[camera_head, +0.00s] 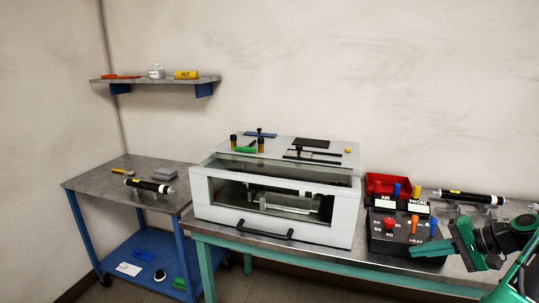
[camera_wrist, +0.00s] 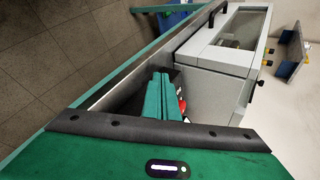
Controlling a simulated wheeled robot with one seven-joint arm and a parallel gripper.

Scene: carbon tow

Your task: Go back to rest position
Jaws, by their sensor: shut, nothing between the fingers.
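My gripper (camera_head: 424,246) shows at the lower right of the head view, in front of a black control box. Its green fingers point left across the box's front. In the wrist view the two fingers of my gripper (camera_wrist: 160,84) lie side by side, closed together, with nothing held between them.
A white cabinet (camera_head: 275,228) with a window and black handle stands left of the control box on the green-legged bench (camera_head: 290,252). A red bin (camera_head: 388,180) and a black cylinder (camera_head: 468,197) sit behind the box. A blue-framed cart (camera_head: 100,183) and wall shelf (camera_head: 140,81) are farther left.

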